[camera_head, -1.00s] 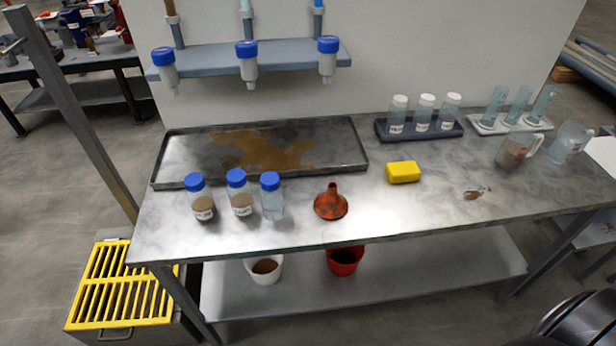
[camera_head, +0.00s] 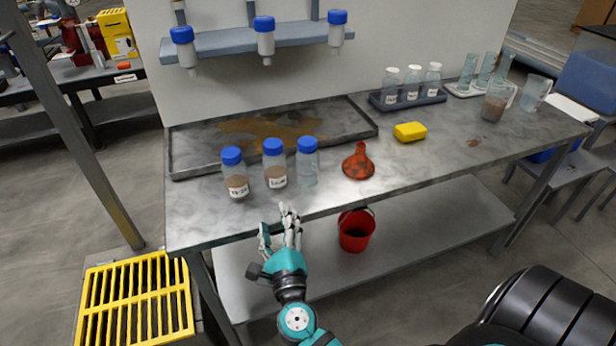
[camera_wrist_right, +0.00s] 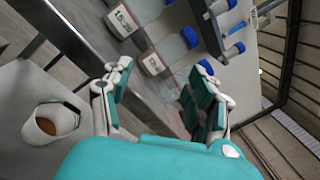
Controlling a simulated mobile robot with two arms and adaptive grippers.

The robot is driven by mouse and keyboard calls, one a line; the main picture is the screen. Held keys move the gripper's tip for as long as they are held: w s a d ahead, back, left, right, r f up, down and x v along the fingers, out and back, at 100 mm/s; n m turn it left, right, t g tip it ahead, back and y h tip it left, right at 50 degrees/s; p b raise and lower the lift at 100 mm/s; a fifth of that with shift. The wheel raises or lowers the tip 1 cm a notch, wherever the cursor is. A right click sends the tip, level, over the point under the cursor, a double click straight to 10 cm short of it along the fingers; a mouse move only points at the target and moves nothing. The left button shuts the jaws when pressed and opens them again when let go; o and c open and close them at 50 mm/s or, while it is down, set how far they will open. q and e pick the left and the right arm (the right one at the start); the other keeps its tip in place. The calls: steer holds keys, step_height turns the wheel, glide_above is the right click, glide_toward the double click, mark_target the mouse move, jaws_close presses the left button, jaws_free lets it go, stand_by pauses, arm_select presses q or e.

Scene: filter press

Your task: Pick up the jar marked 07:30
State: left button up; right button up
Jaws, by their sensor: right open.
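Three blue-capped jars stand upright in a row near the bench's front edge. The left jar (camera_head: 236,175) holds brown matter; its label looks like 15:20. The middle jar (camera_head: 275,165) also holds brown matter, and its label is too small to read. The right jar (camera_head: 307,163) looks clear, with no legible label. I cannot make out 07:30 on any jar. My right gripper (camera_head: 278,220) is open and empty at the front edge, below the middle jar and apart from it. In the wrist view the middle jar (camera_wrist_right: 154,63) shows beyond the open fingers (camera_wrist_right: 161,75). My left gripper is out of view.
A stained metal tray (camera_head: 200,170) lies behind the jars. An orange-brown funnel (camera_head: 358,164) stands to their right, then a yellow sponge (camera_head: 410,131). A dark rack (camera_head: 408,102) holds white-capped jars. A red bucket (camera_head: 355,230) stands on the lower shelf.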

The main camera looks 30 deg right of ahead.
mark_target(307, 165)
steer(key=s+d+r+m+g+h, duration=0.25)
steer(key=d+r+m+h, duration=0.2)
steer(key=m, duration=0.65)
steer(key=shift+g+y, duration=0.25)
steer(key=shift+g, duration=0.2)
steer(key=x, duration=0.4)
steer(key=p+x, duration=0.1)
steer(key=x, duration=0.3)
steer(key=f+x, duration=0.1)
steer(key=x, duration=0.3)
steer(key=shift+d+p, duration=0.25)
steer(key=shift+p, duration=0.05)
steer(key=shift+w+d+r, duration=0.1)
steer(key=shift+w+d, duration=0.25)
steer(key=shift+w, duration=0.05)
steer(key=p+x, duration=0.1)
steer(key=x, duration=0.3)
steer(key=shift+w+d, duration=0.15)
steer(key=shift+d, duration=0.05)
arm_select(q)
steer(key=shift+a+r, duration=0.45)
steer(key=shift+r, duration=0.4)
arm_select(e)
steer(key=shift+c, duration=0.3)
steer(key=c, duration=0.7)
steer(key=shift+c, duration=0.2)
